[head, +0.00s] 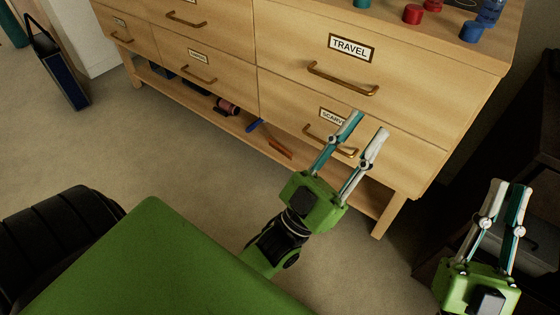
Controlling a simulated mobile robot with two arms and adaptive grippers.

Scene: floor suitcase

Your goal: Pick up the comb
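A long, thin orange-brown item (280,148), which looks like the comb, lies on the low open shelf under the drawers. It is small in the head view and its teeth cannot be made out. My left gripper (369,124) is open and empty, its fingers pointing up the picture across the lower right drawer front, to the right of the comb and apart from it. My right gripper (510,187) is at the far right, away from the comb, with a narrow gap between its fingers and nothing between them.
The wooden drawer unit (303,40) has brass handles and a leg (388,214) near the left gripper. A blue item (254,125) and a dark red item (227,107) share the shelf. A dark blue bag (64,80) stands left. Carpet (170,150) in front is clear.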

